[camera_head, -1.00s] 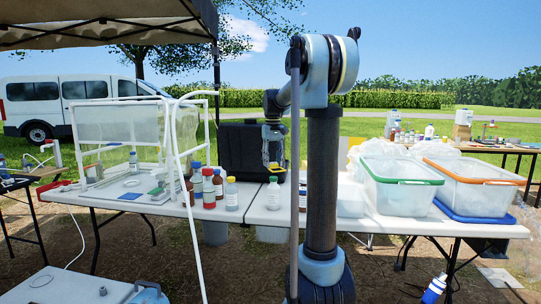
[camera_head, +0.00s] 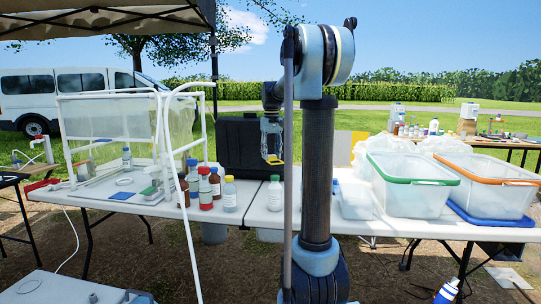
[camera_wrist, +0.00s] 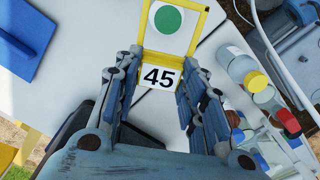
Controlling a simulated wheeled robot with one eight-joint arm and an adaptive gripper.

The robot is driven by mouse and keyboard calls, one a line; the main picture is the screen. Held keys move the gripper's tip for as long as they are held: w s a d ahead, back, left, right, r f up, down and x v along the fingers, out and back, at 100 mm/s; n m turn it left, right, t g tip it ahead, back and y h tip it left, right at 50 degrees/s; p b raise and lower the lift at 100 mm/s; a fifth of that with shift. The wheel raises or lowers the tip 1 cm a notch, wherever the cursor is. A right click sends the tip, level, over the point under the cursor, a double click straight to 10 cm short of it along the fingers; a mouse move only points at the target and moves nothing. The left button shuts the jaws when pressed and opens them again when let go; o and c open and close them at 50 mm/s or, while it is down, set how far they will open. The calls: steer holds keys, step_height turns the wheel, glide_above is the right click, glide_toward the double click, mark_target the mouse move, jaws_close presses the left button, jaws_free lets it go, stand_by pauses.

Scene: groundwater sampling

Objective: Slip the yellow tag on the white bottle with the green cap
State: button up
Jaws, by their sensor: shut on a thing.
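The white bottle with the green cap (camera_head: 275,195) stands upright on the white table, below my gripper (camera_head: 272,155). My gripper is shut on the yellow tag (camera_head: 275,162), which it holds above the bottle with a gap between them. In the wrist view the tag has a white label reading 45 (camera_wrist: 160,77) between my fingertips (camera_wrist: 160,88). Its square yellow frame extends beyond them. The bottle's green cap (camera_wrist: 168,20) and white shoulder show through the frame's opening, roughly centred. The bottle's lower part is hidden in the wrist view.
Several bottles with white, yellow and red caps (camera_head: 207,188) stand left of the green-capped bottle. A black case (camera_head: 240,150) is behind. A green-rimmed bin (camera_head: 405,195) and an orange-rimmed bin (camera_head: 485,200) stand right. Table surface around the green-capped bottle is clear.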

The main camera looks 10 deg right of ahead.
steer(key=shift+f, duration=2.4)
steer(key=shift+f, duration=1.85)
steer(key=o, duration=0.9)
steer(key=shift+o, duration=0.2)
step_height(320, 180, up, 12)
steer(key=shift+s, duration=0.1)
